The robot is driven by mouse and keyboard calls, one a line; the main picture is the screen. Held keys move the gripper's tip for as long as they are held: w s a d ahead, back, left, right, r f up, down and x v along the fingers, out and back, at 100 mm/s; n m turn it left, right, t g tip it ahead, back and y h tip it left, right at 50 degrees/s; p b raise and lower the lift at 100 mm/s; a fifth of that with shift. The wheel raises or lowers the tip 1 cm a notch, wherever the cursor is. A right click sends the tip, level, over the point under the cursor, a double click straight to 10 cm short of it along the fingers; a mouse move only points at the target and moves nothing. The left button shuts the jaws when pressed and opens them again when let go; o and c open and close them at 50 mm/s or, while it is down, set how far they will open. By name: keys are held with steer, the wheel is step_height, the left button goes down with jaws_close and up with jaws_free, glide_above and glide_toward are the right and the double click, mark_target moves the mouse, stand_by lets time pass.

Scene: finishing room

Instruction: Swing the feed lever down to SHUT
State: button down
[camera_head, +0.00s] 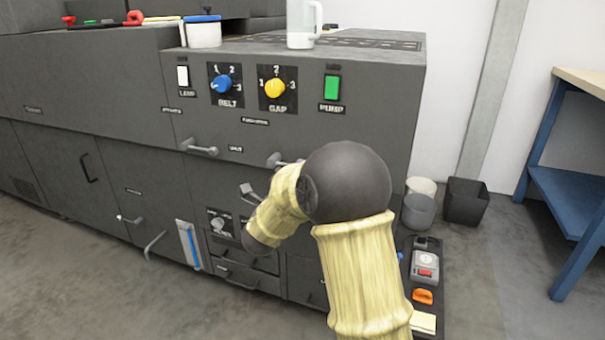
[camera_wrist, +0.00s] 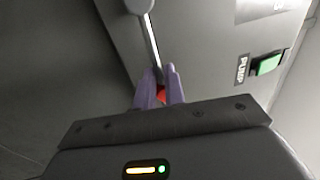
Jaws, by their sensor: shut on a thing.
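In the wrist view my gripper (camera_wrist: 160,88) has its two purple fingers closed on the red end of the feed lever (camera_wrist: 153,42). The lever is a thin pale rod that runs from a light grey hub at the top of the view down to the fingers. A little red (camera_wrist: 161,95) shows between the fingers; the rest of the grip end is hidden.
The dark grey machine has a blue BELT knob (camera_head: 223,84), a yellow GAP knob (camera_head: 275,88) and a green PUMP switch (camera_head: 331,87). Drawer handles (camera_head: 199,149) stick out below. Bins (camera_head: 465,201) and a blue bench (camera_head: 565,180) stand right; the floor between is clear.

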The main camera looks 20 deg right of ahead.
steer(key=shift+s+d+f+g, duration=0.15)
steer(key=shift+d+g, duration=0.15)
steer(key=shift+d, duration=0.15)
steer(key=c, duration=1.5)
jaws_free()
steer(key=shift+a, duration=0.25)
steer(key=p+v, duration=0.3)
steer(key=v, duration=1.4)
steer(key=shift+s+a+f+p, duration=0.1)
steer(key=shift+p, duration=0.25)
